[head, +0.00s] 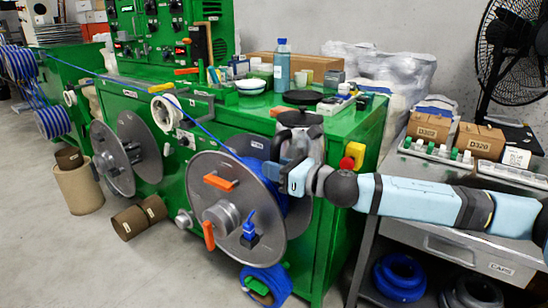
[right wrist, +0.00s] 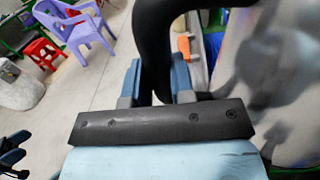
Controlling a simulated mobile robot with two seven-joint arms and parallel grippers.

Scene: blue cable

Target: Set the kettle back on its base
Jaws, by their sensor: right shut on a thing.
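The kettle (head: 301,137) has a shiny metal body and a black top. It is held upright at the front edge of the green cabinet top, in front of a flat black round disc (head: 302,97) that looks like its base. The kettle is apart from this disc in the picture. My right gripper (head: 289,178) is shut on the kettle's black handle. In the right wrist view the handle (right wrist: 155,40) runs between the two blue-grey fingers, and the blurred metal body (right wrist: 265,65) fills the right side. I cannot make out my left gripper.
A red-and-yellow button box (head: 353,155) sits right of the kettle. A large cable reel (head: 215,165) stands below left. A grey bench (head: 430,170) is at right.

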